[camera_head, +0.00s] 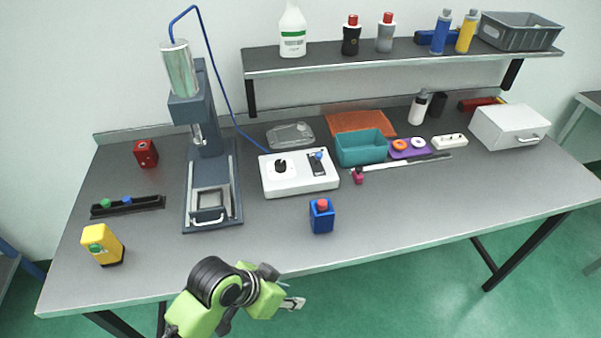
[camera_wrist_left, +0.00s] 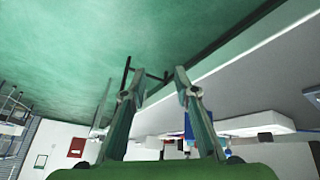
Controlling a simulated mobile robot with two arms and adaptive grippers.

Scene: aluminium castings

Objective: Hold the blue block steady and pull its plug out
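The blue block (camera_head: 321,219) stands upright near the front edge of the grey table, right of the middle of the bench press. A red plug (camera_head: 322,204) sits in its top. My left gripper (camera_head: 294,304) is in front of the table's front edge, below and left of the block and apart from it. In the left wrist view its two fingers (camera_wrist_left: 158,88) are spread with nothing between them. A small blue shape, likely the block, shows there partly behind the right finger. My right gripper is in neither view.
A white control box (camera_head: 298,182) stands behind the block, with a teal bin (camera_head: 361,148) to its right. The press (camera_head: 208,170) and a yellow block (camera_head: 103,245) are to the left. The table to the right of the blue block is clear.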

